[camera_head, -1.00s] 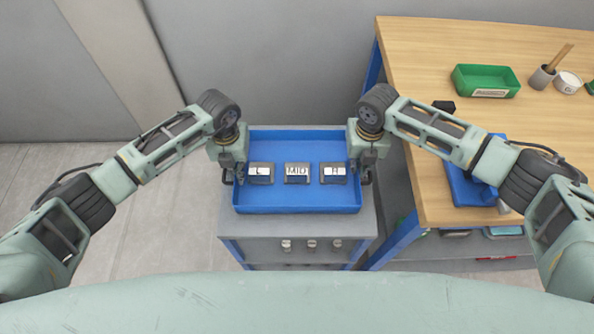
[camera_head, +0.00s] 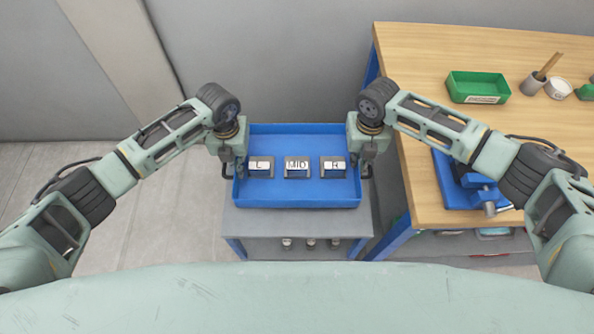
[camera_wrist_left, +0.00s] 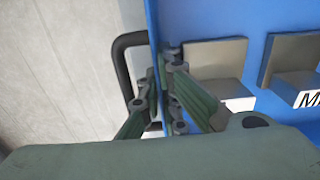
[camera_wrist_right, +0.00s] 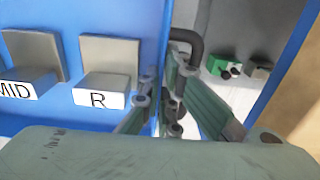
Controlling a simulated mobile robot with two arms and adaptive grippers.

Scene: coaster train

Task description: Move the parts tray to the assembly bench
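The blue parts tray (camera_head: 296,201) holds three grey blocks labelled L (camera_head: 261,167), MID (camera_head: 297,167) and R (camera_head: 333,167). It appears level and raised above the grey cart (camera_head: 296,222); the gap's height is hard to tell. My left gripper (camera_wrist_left: 160,85) has fingers on both sides of the tray's left wall, by a black handle (camera_wrist_left: 126,65). My right gripper (camera_wrist_right: 165,85) pinches the right wall the same way, by the other handle (camera_wrist_right: 188,42). The fingertip contacts are partly hidden. The wooden assembly bench (camera_head: 440,60) stands to the right.
On the bench are a green bin (camera_head: 478,88), a grey cup with a wooden-handled tool (camera_head: 532,84), a white container (camera_head: 559,88) and a blue vise-like fixture (camera_head: 462,185), partly behind my right arm. The bench's middle shows clear wood. A wall stands behind the cart.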

